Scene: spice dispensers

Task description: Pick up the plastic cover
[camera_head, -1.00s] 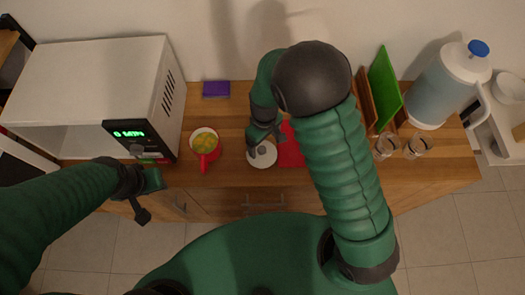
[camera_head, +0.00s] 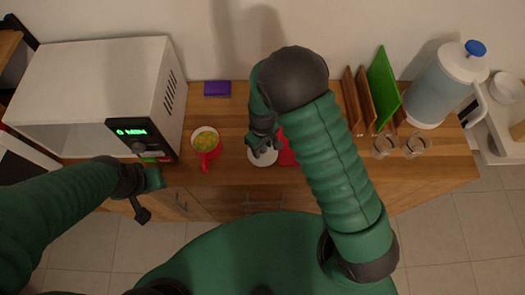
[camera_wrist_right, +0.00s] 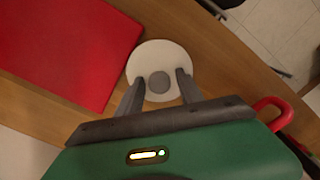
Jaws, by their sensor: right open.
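The plastic cover is a round white disc (camera_head: 262,156) with a grey knob in its middle, lying on the wooden counter. It also shows in the right wrist view (camera_wrist_right: 160,54), where the knob sits between my fingers. My right gripper (camera_head: 264,146) is open and just above the cover, with a finger on each side of the knob and not closed on it; it hides part of the cover in the head view. In the right wrist view, my right gripper (camera_wrist_right: 159,88) reaches over the disc. My left gripper (camera_head: 148,196) is in front of the counter, away from the cover; its jaw opening is unclear.
A red mug (camera_head: 206,144) with yellow contents stands left of the cover. A red board (camera_head: 286,150) lies to its right, partly behind my arm. A microwave (camera_head: 90,85) is at left. Glasses (camera_head: 384,147), upright boards (camera_head: 383,85) and a water jug (camera_head: 440,90) are at right.

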